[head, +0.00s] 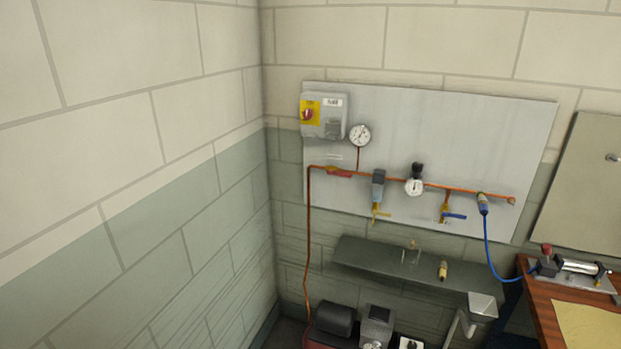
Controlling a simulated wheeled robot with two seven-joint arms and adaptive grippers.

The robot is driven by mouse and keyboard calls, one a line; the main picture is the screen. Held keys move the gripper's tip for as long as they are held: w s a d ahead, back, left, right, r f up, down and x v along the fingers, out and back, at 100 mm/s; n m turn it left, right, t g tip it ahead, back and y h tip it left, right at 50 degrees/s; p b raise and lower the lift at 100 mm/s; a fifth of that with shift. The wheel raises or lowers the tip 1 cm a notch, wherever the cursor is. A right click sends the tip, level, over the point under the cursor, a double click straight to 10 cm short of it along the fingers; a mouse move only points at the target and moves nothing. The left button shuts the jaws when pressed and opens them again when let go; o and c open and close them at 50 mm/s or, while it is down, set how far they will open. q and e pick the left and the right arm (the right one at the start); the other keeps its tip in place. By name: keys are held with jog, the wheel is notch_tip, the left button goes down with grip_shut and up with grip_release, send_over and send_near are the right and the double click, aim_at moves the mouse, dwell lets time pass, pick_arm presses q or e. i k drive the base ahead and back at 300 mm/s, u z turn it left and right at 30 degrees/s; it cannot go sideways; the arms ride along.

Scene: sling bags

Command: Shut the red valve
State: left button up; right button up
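The red valve (339,172) sits on the copper pipe near the pipe's left end, on a grey wall panel (480,120). Its red handle looks roughly in line with the pipe, though it is small in the head view. A round gauge (360,135) stands on a short riser just above and right of it. Neither of my grippers is in view.
A grey box with a red and yellow switch (310,114) is above the valve. A blue-handled valve (453,216) hangs further right. A dark shelf (380,263) juts out below the panel. Machines stand on the floor beneath. A wooden bench (545,307) is at right.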

aim_at(329, 173)
jog(key=u, duration=0.4)
jog(key=i, duration=1.35)
jog(key=u, duration=0.2)
